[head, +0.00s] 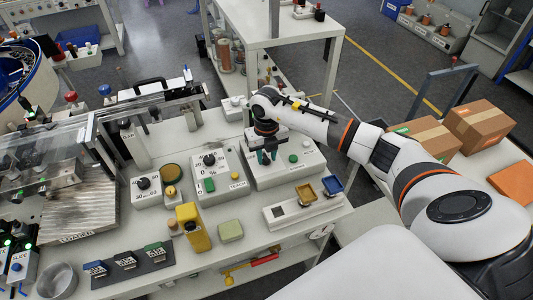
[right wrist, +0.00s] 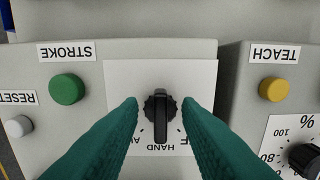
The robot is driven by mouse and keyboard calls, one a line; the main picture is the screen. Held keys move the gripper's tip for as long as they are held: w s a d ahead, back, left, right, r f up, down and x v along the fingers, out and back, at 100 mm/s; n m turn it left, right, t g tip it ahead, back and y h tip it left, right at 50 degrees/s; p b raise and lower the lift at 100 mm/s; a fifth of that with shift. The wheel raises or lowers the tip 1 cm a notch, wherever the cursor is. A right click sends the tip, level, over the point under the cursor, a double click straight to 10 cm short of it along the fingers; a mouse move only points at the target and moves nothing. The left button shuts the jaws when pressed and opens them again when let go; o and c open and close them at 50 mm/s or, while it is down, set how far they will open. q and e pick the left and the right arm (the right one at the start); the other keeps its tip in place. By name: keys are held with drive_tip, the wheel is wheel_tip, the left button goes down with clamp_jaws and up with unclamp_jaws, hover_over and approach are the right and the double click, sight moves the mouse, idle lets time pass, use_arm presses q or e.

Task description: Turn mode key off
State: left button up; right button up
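The mode key is a black rotary knob (right wrist: 161,112) on a white plate in the right wrist view. Its long grip points down in the picture, at the HAND label; parts of the labels to either side are covered by my fingers. My right gripper (right wrist: 160,115) is open, with one teal finger on each side of the knob and a visible gap to it. In the head view my right gripper (head: 266,155) points down over the grey control box (head: 285,178), hiding the knob. My left gripper is not in view.
A green STROKE button (right wrist: 67,89) and a white RESET button (right wrist: 19,126) sit on the same box. A neighbouring box has a yellow TEACH button (right wrist: 274,89) and a percent dial (right wrist: 305,160). In the head view a yellow bottle-like block (head: 193,228) stands nearer the front.

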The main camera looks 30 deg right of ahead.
clamp_jaws()
drive_tip(key=n+b, duration=0.3)
drive_tip(key=n, duration=0.1)
drive_tip(key=shift+d+f+b, duration=0.1)
drive_tip(key=shift+f+b, duration=0.05)
drive_tip(key=shift+b, duration=0.2)
drive_tip(key=n+b, duration=0.2)
drive_tip(key=n, duration=0.1)
drive_tip(key=shift+n+b, duration=0.4)
drive_tip(key=shift+n, duration=0.5)
drive_tip(key=shift+r, duration=0.2)
